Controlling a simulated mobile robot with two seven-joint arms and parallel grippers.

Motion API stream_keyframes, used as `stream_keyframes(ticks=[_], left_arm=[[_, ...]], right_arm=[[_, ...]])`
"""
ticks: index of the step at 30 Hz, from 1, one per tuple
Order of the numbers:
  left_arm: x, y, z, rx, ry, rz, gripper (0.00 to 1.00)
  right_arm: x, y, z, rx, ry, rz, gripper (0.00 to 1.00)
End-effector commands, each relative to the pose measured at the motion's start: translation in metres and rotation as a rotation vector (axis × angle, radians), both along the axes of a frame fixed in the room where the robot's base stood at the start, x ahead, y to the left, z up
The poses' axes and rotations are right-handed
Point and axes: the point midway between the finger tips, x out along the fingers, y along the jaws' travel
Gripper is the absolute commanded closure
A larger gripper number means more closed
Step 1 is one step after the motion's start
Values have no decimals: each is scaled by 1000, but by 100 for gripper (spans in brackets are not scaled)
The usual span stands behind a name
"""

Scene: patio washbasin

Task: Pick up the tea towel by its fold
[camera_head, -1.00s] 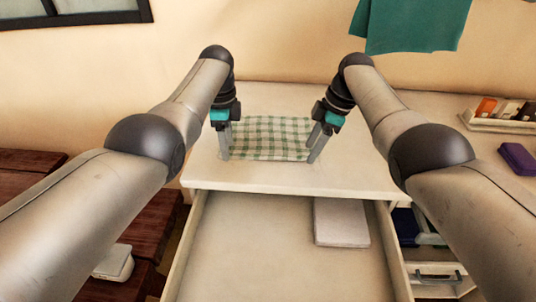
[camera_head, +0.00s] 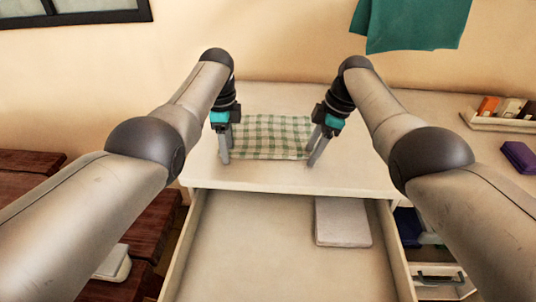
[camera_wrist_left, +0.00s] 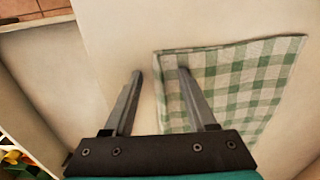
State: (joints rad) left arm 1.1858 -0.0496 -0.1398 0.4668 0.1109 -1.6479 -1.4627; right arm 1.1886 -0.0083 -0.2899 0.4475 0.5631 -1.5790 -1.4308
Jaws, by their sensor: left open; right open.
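The tea towel (camera_head: 272,137) is green and white checked and lies flat, folded, on the white counter top. It also shows in the left wrist view (camera_wrist_left: 245,75). My left gripper (camera_head: 225,158) is open at the towel's left edge. In the left wrist view my left gripper (camera_wrist_left: 160,75) has one finger over the towel near its corner and the other over bare counter. Whether the fingers touch the cloth I cannot tell. My right gripper (camera_head: 316,158) is open at the towel's right edge, fingers pointing down.
An open drawer (camera_head: 260,260) juts out below the counter, with a pale flat block (camera_head: 342,222) in it. A tray (camera_head: 510,124) of small items and a purple block (camera_head: 519,157) are at the right. A green cloth (camera_head: 412,25) hangs on the wall.

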Motion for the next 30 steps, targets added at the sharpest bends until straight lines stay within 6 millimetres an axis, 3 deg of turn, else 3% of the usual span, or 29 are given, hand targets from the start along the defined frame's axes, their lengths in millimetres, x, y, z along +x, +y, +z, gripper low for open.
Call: stream_keyframes(ticks=[6, 30], left_arm=[[-1, 0, -2, 0, 5, 0, 43], [-2, 0, -3, 0, 9, 0, 88]], right_arm=[[0, 0, -3, 0, -1, 0, 44], [-2, -1, -6, -2, 8, -1, 89]])
